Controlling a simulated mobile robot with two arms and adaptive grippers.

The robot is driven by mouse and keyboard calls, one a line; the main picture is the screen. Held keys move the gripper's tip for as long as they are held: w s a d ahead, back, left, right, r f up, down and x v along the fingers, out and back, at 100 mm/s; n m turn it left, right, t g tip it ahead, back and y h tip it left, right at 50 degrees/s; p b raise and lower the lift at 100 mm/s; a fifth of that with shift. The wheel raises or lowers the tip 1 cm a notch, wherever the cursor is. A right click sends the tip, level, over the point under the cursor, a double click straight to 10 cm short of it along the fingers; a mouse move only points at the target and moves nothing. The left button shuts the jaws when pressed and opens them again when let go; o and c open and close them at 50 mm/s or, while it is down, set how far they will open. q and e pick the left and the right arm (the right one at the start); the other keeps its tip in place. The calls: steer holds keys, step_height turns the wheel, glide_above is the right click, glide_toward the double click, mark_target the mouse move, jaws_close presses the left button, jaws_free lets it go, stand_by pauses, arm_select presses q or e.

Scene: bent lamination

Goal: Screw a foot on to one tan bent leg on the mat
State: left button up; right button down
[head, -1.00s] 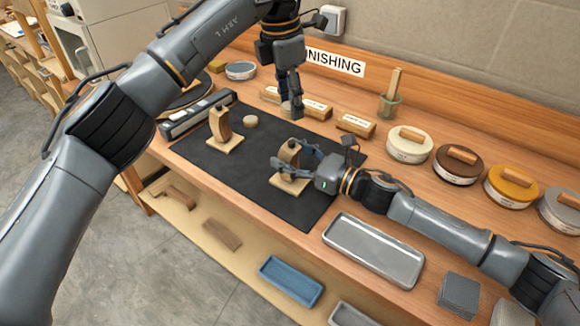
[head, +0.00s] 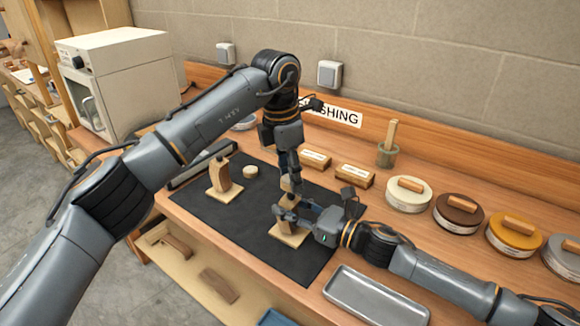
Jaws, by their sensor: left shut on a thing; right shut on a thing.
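One tan bent leg (head: 220,178) stands upright in a pale square stand (head: 223,194) on the left of the black mat (head: 258,226). A second leg stands in another pale stand (head: 289,236) nearer the mat's right side, mostly hidden. My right gripper (head: 285,213) is shut on this leg from the side. My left gripper (head: 291,178) points down over it, shut on a small tan foot (head: 290,184). The foot is at the leg's top; whether they touch is hard to tell. Another round foot (head: 250,172) lies on the mat beside the first leg.
Wooden blocks (head: 355,175), a cup with a brush (head: 387,155) and several round tins (head: 409,194) line the back of the bench. A grey tray (head: 375,298) lies at the front right. The mat's front left is clear.

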stand_by(0.5)
arm_select(q)
steer(key=shift+f, duration=0.9)
steer(key=shift+f, duration=0.55)
steer(key=shift+c, duration=0.2)
